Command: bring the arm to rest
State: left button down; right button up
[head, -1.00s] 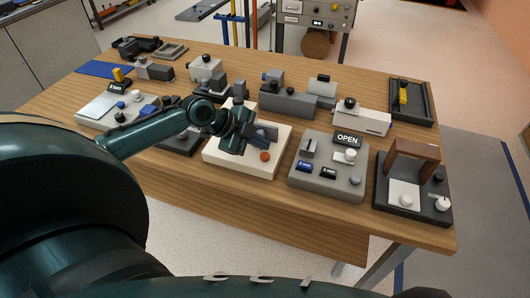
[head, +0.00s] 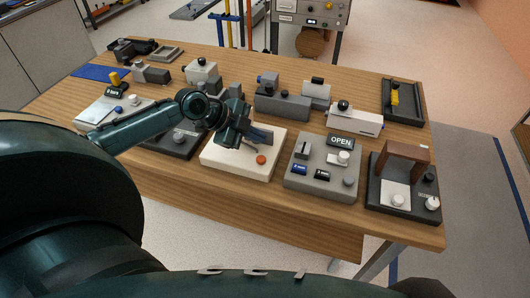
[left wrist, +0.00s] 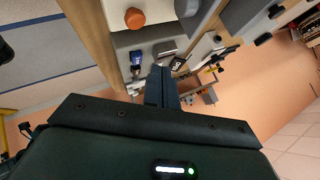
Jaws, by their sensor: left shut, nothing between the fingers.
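My left arm (head: 140,130) reaches in from the left over the wooden table (head: 300,218). My left gripper (head: 232,132) is shut and empty, above the cream panel (head: 240,165) with an orange-red button (head: 261,160). In the left wrist view the shut fingers (left wrist: 161,88) point away from the camera, and the orange button (left wrist: 135,18) shows at upper left. I cannot tell from the head view how far the gripper is above the panel. My right gripper is not in view.
A grey panel with an OPEN sign (head: 341,142) stands right of the cream panel. A dark base with a brown arch (head: 402,155) is at the table's right end. Grey blocks (head: 282,104) stand behind. A dark tray (head: 403,102) lies at the back right.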

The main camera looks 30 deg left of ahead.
pick_arm(q)
jog(key=s+d+f+n, duration=0.1)
jog(key=d+f, duration=0.1)
jog(key=s+d+f+n, duration=0.1)
jog(key=s+d+f, duration=0.1)
jog(key=f, duration=0.1)
jog(key=s+d+f+n, duration=0.1)
jog(key=s+d+f, duration=0.1)
jog(key=d+f, duration=0.1)
jog(key=s+d+f+n, duration=0.1)
jog(key=s+d+f+n+t, duration=0.1)
jog(key=s+d, duration=0.1)
jog(key=shift+d+f, duration=0.15)
jog(key=shift+f, duration=0.1)
jog(key=s+d+f+n+t+y, duration=0.1)
jog(key=s+d+n+t+y, duration=0.1)
jog(key=s+d+n, duration=0.4)
jog(key=s+n, duration=0.3)
jog(key=s, duration=0.1)
jog(key=shift+s+d+f+t+y+p, duration=0.2)
jog(key=shift+s+d+t+y+p, duration=0.1)
jog(key=shift+d+t+y+p, duration=0.1)
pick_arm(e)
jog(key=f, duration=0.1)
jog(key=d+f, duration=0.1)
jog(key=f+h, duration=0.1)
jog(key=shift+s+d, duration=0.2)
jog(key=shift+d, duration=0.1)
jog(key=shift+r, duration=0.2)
